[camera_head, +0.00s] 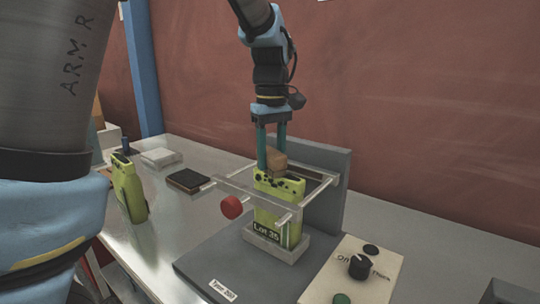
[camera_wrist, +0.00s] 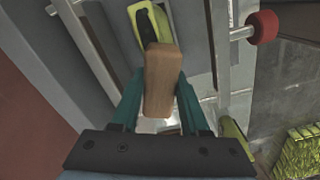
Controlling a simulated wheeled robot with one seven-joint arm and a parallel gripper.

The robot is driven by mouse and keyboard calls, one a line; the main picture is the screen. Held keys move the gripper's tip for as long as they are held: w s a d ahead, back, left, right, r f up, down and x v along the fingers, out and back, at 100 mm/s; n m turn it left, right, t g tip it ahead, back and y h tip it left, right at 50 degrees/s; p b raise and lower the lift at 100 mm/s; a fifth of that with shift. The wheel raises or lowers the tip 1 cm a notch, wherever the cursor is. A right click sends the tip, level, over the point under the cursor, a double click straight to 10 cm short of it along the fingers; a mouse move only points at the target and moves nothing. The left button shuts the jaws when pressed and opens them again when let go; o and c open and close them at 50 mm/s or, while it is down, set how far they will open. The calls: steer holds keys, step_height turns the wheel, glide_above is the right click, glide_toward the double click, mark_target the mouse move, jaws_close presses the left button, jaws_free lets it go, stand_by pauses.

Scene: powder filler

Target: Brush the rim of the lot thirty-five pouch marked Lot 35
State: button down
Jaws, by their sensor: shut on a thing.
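The yellow-green pouch marked Lot 35 (camera_head: 268,216) stands upright in a light holder, between the clamp bars of the filler. Dark specks show along its upper edge. My gripper (camera_head: 272,158) points down above it and is shut on a wooden-handled brush (camera_head: 278,162). The brush is at the pouch's top; I cannot tell whether it touches the rim. In the wrist view, the brush's wooden block (camera_wrist: 160,80) is between my fingers and covers part of the pouch. The pouch's mouth (camera_wrist: 150,27) shows dark beyond it. The bristles are hidden.
The filler has a grey upright back, metal bars and a red knob (camera_head: 232,207). A control panel (camera_head: 350,275) with a dial stands front right. Another yellow-green pouch (camera_head: 130,190) stands left, with a dark pad (camera_head: 187,181) and a pale block (camera_head: 160,157) behind it.

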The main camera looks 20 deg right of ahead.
mark_target(287, 161)
steer(key=shift+s+d, duration=0.5)
steer(key=shift+s, duration=0.4)
steer(key=shift+s+p, duration=0.1)
steer(key=shift+p, duration=0.2)
steer(key=shift+s+d, duration=0.5)
steer(key=shift+s, duration=0.35)
steer(key=shift+s, duration=0.15)
steer(key=shift+s+d+p, duration=0.55)
steer(key=shift+s, duration=0.3)
steer(key=shift+r, duration=0.15)
steer(key=shift+r+p, duration=2.5)
steer(key=shift+r, duration=0.4)
